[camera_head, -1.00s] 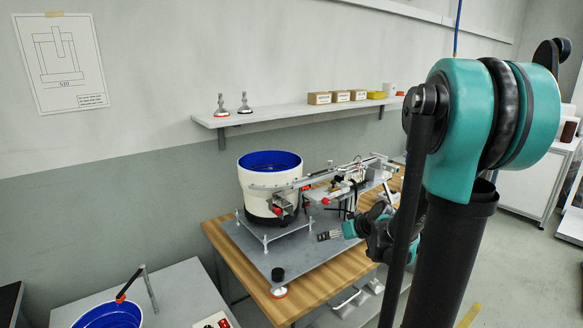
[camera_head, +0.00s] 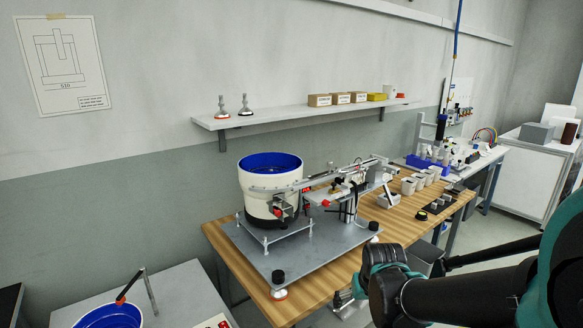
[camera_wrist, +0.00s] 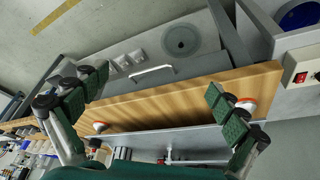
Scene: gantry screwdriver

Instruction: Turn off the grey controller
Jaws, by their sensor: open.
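I cannot tell for sure which thing is the grey controller. In the wrist view, a pale box (camera_wrist: 302,72) with a red switch and a red button is at the right edge. A similar box (camera_head: 213,322) is cut off at the bottom of the head view. A grey unit (camera_wrist: 205,68) with a round dark disc and a pale handle lies beyond the wooden table edge in the wrist view. My gripper (camera_wrist: 156,88) is open and empty, its green-padded fingers wide apart. In the head view, my arm mostly hides it.
The wooden table (camera_head: 400,232) carries a metal plate (camera_head: 330,250) with a blue-lined bowl feeder (camera_head: 270,175) and a rail mechanism. A second blue bowl (camera_head: 108,316) stands at the lower left. A wall shelf (camera_head: 290,116) holds small boxes. Open floor shows at the right.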

